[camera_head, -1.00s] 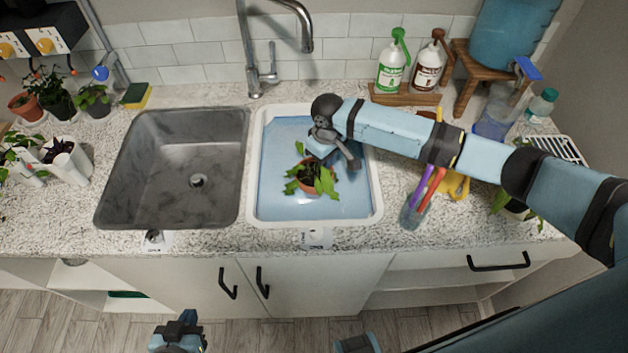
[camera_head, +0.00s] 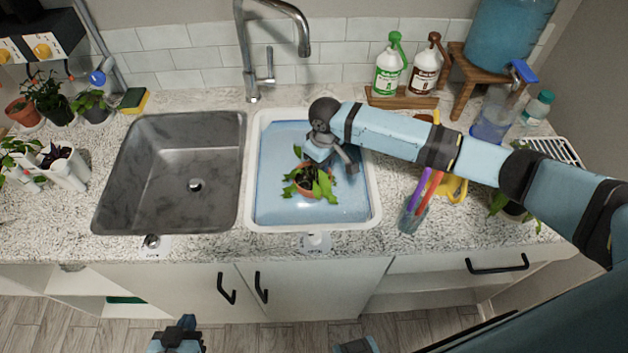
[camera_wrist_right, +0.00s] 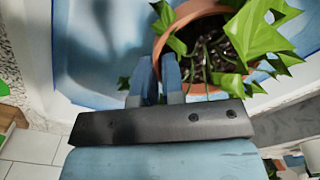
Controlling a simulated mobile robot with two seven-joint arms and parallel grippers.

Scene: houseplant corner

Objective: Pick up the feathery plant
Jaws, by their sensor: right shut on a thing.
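A plant with broad, pointed green leaves (camera_head: 324,186) in a terracotta pot (camera_head: 305,186) is in the white-rimmed, blue-floored right basin (camera_head: 262,205). My right gripper (camera_head: 322,162) reaches over it from the right. In the right wrist view its two blue fingers (camera_wrist_right: 161,80) are close together at the rim of the terracotta pot (camera_wrist_right: 180,28), shut on it. The gripper and leaves partly hide the pot. My left gripper (camera_head: 178,338) is low at the bottom edge, away from the counter; its fingers are unclear. I cannot tell which plant counts as feathery.
An empty grey basin (camera_head: 150,190) lies to the left. Several potted plants, one in a dark pot (camera_head: 58,112), stand at far left. The faucet (camera_head: 250,60) rises behind. A cup of pens (camera_head: 412,215) and spray bottles (camera_head: 388,75) are to the right.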

